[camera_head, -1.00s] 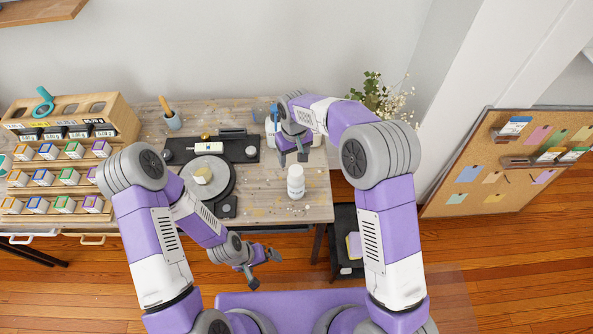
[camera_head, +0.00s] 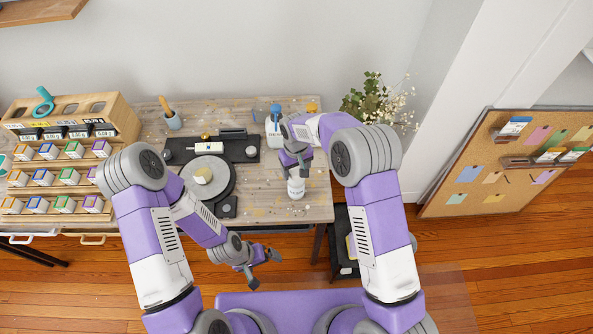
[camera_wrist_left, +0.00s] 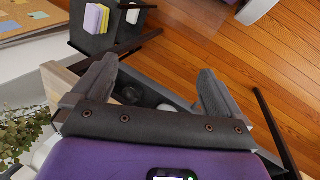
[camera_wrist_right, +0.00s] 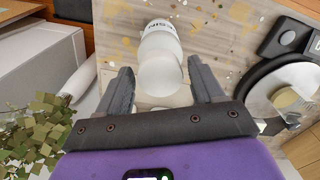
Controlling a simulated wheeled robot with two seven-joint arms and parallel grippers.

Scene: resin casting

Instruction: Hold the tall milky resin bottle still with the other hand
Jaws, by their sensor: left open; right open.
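A white milky bottle (camera_head: 296,188) with a label stands upright near the front right of the workbench. In the right wrist view the bottle (camera_wrist_right: 162,60) shows between and beyond the two fingers, its label partly readable. My right gripper (camera_head: 297,167) is open, just above and behind the bottle in the head view, hiding part of its top. Its fingers (camera_wrist_right: 160,78) are on either side of the bottle in the picture; whether they touch it I cannot tell. My left gripper (camera_head: 263,268) is open and empty, out in front of the bench edge, away from the bottle.
A blue-topped bottle (camera_head: 275,122) and an orange-topped one (camera_head: 312,107) stand at the back right. A black station with a round plate (camera_head: 222,186) lies left of the bottle. A rack of small boxes (camera_head: 127,122) fills the left. A plant (camera_head: 372,104) stands right.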

